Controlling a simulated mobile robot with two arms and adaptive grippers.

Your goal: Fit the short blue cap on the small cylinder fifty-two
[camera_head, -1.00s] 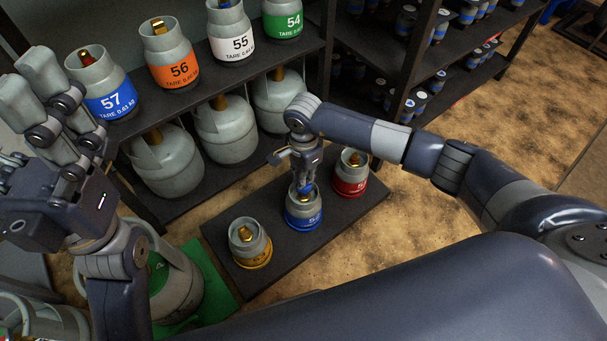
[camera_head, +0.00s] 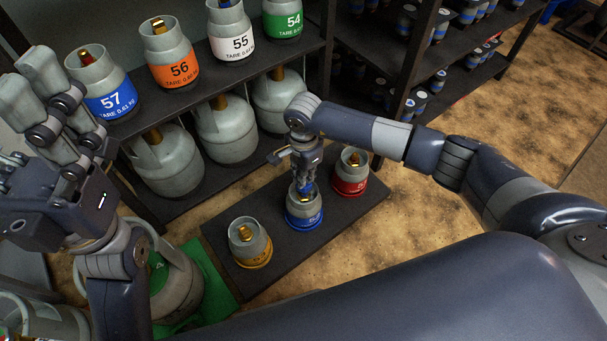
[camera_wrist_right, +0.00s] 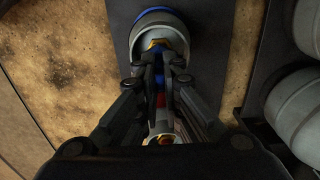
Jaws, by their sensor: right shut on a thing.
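The small cylinder fifty-two (camera_head: 303,215), grey with a blue band, stands upright on the dark board in the head view. It also shows at the top of the right wrist view (camera_wrist_right: 160,22), with its brass valve inside the collar. My right gripper (camera_head: 306,184) points down directly above its open collar. The gripper (camera_wrist_right: 158,88) is shut on the short blue cap (camera_wrist_right: 158,76), which is mostly hidden between the fingers. Whether the cap touches the valve I cannot tell. My left gripper (camera_head: 30,85) is raised at the far left, away from the cylinders.
On the dark board (camera_head: 345,217), a red-banded cylinder (camera_head: 350,178) stands close right of fifty-two and a yellow-banded one (camera_head: 250,247) to the left. Behind is a shelf (camera_head: 205,70) with numbered cylinders and larger grey ones below. Bare board lies right of fifty-two.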

